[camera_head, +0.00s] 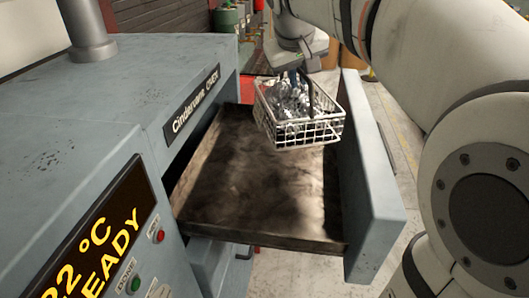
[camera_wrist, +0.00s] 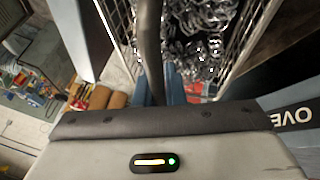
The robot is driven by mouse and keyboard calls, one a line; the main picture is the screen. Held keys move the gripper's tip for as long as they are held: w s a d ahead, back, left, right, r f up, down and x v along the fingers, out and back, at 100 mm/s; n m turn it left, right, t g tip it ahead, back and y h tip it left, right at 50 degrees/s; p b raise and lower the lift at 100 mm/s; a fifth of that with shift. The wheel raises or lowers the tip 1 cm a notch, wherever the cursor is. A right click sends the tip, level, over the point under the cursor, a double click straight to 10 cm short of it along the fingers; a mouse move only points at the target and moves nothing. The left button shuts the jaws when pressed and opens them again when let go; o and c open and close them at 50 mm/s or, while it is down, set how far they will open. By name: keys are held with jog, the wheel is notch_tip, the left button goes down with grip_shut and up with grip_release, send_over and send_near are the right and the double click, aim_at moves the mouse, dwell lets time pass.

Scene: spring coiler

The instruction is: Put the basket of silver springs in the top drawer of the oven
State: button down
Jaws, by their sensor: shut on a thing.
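The white wire basket (camera_head: 302,129) of silver springs (camera_head: 288,98) hangs from my gripper (camera_head: 296,76), above the far part of the open top drawer (camera_head: 265,190). My gripper is shut on the dark basket handle (camera_head: 311,92); the handle also shows between the fingers in the wrist view (camera_wrist: 150,45), with the springs (camera_wrist: 195,30) beside it. The drawer is pulled out of the grey oven (camera_head: 90,110) and its dark floor looks empty. The basket appears upright and above the drawer floor; its exact height is unclear.
The drawer's grey front panel (camera_head: 372,190) stands upright at the right, near my arm. The oven's display (camera_head: 105,235) and a red button (camera_head: 160,236) are at lower left. A pipe (camera_head: 90,30) rises from the oven top. Cluttered shelves (camera_wrist: 30,85) show in the wrist view.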

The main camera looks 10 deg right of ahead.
aim_at(291, 106)
jog(key=f, duration=0.1)
jog(key=f+b, duration=0.1)
jog(key=shift+w+f, duration=0.25)
jog(key=shift+f, duration=0.05)
notch_tip(291, 106, down, 10)
jog(key=shift+p, duration=0.45)
jog(key=shift+s, duration=0.1)
jog(key=shift+f, duration=0.1)
jog(key=c, duration=1.5)
grip_release()
jog(key=b+v, duration=0.1)
jog(key=v, duration=1.1)
jog(key=shift+s, duration=0.1)
